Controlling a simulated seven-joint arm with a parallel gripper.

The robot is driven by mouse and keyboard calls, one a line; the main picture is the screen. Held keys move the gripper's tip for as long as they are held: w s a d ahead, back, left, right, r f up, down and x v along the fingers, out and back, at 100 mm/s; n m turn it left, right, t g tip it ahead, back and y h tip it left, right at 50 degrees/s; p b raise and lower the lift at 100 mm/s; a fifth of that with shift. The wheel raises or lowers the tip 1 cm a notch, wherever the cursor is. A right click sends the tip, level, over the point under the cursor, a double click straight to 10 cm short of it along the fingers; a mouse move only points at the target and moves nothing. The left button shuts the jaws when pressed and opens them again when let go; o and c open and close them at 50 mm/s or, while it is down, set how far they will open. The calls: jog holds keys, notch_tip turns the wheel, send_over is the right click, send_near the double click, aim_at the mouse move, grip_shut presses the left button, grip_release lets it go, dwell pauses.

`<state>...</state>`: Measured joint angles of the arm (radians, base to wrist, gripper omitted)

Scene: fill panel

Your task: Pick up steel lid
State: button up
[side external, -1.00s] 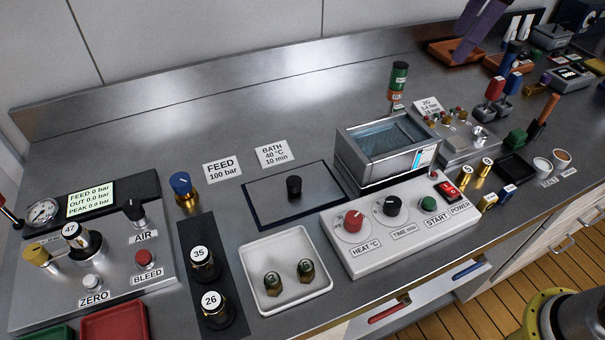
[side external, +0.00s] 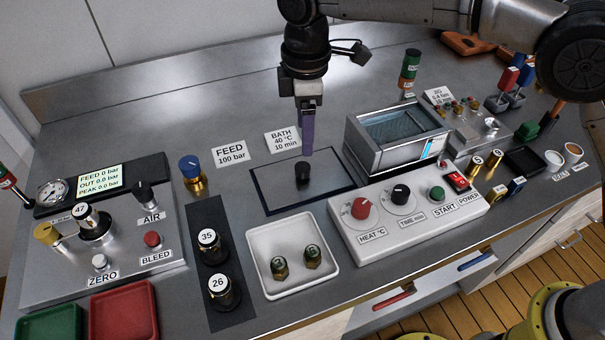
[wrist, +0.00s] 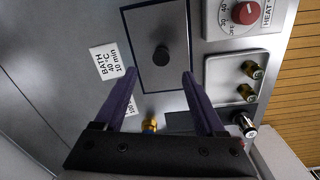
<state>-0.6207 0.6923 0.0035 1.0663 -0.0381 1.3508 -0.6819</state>
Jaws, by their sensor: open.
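The steel lid (side external: 328,186) is a flat square plate with a dark border and a black knob (side external: 303,173) standing up from its middle. It lies flat on the metal bench, left of the open bath. My gripper (side external: 306,152) is above the lid, pointing down, with its purple fingers just above and behind the knob in the side view. In the wrist view my gripper (wrist: 160,75) is open and empty, its fingers apart. The lid (wrist: 165,80) and its knob (wrist: 162,55) show ahead between and beyond the fingertips, with nothing held.
The water bath (side external: 395,135) stands right of the lid, with its control box (side external: 405,215) in front. A white tray (side external: 328,283) with two brass fittings is in front of the lid. A blue-topped brass part (side external: 192,174) and label cards (side external: 231,152) lie to the left and behind.

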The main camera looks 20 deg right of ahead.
send_over(302, 167)
jog(key=f, duration=0.4)
jog(key=shift+d+f, duration=0.15)
jog(key=shift+d, duration=0.15)
jog(key=shift+a+f, duration=0.15)
jog(key=shift+f, duration=1.2)
jog(key=shift+a+f, duration=0.15)
jog(key=shift+f, duration=1.15)
jog(key=shift+c, duration=0.3)
grip_shut()
